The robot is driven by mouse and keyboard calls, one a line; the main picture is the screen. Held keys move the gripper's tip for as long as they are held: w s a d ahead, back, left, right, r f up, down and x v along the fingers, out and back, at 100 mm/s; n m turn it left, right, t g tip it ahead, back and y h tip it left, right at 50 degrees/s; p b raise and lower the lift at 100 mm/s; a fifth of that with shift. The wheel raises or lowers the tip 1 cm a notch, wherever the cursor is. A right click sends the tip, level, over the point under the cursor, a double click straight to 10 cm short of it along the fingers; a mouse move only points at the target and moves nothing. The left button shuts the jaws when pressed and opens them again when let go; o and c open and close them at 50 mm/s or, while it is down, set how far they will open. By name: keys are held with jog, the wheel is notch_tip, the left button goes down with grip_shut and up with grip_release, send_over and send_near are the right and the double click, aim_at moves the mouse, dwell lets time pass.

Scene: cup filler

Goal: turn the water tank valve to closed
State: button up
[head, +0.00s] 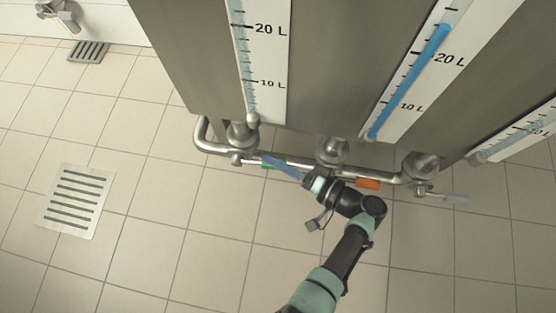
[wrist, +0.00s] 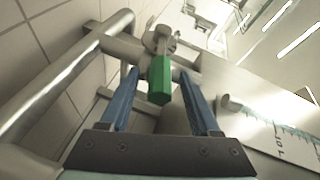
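A valve with a green handle (head: 272,166) sits on the pipe under the left tank gauge. My gripper (head: 266,160) reaches it from the right, and its blue fingers partly cover the handle. In the wrist view the green handle (wrist: 160,82) stands between the two open blue fingers of my gripper (wrist: 159,72), with gaps on both sides. A valve with an orange handle (head: 368,183) sits under the middle gauge, partly behind my arm. A valve with a pale grey-blue handle (head: 455,198) is at the right. No label tells which valve is the water tank's.
Steel tanks (head: 330,60) with litre gauges stand above the pipe (head: 200,138). The middle gauge (head: 408,80) shows a tall blue column. Floor drains (head: 72,200) lie in the tiled floor at the left. The floor in front is clear.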

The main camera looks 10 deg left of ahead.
jog(key=shift+d, duration=0.1)
jog(key=shift+d+r, duration=0.15)
jog(key=shift+d, duration=0.1)
jog(key=p+v, duration=0.2)
jog(key=v, duration=1)
jog(key=shift+s, duration=0.2)
jog(key=shift+d, duration=0.1)
